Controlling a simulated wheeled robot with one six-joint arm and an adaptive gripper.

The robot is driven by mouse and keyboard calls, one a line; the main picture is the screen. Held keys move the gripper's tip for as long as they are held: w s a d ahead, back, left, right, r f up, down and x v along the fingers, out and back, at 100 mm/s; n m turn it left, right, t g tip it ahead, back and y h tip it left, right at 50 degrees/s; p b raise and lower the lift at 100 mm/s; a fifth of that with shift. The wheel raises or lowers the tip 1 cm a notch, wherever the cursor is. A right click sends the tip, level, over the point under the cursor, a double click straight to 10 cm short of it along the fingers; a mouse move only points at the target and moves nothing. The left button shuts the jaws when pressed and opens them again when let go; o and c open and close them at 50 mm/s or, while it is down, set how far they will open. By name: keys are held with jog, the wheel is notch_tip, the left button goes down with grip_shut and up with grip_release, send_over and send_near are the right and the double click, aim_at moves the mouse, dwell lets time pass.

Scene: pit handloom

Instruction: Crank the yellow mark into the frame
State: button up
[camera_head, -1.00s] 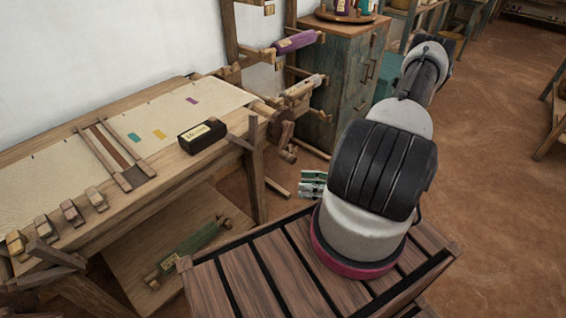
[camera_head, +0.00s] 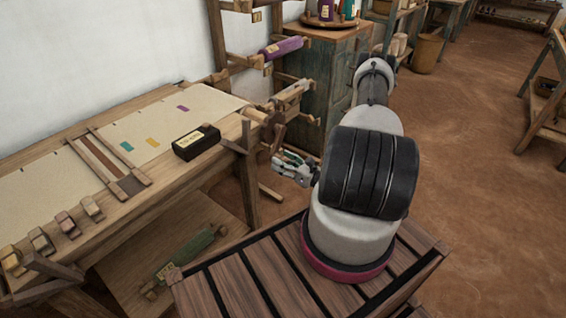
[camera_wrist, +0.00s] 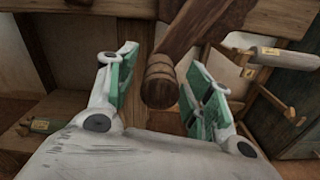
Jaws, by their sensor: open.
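The yellow mark (camera_head: 152,142) is a small patch on the cream cloth (camera_head: 160,115) of the loom. The wooden two-bar frame (camera_head: 131,183) lies across the cloth, left of the mark. A teal mark (camera_head: 127,147) lies between them, and a purple mark (camera_head: 183,109) farther right. The wooden crank (camera_head: 278,138) is at the cloth roller's right end. My gripper (camera_head: 281,160) is open beside the crank. In the wrist view, the rounded end of the crank handle (camera_wrist: 158,88) shows between the open green-padded fingers (camera_wrist: 162,65); I cannot tell whether they touch it.
A black labelled box (camera_head: 196,142) sits on the loom's front edge, right of the yellow mark. Several small blocks (camera_head: 67,222) line the front left. A green roll (camera_head: 185,252) lies on the low shelf. A cabinet (camera_head: 335,75) stands behind.

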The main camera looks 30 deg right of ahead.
jog(key=shift+w, duration=0.15)
grip_shut()
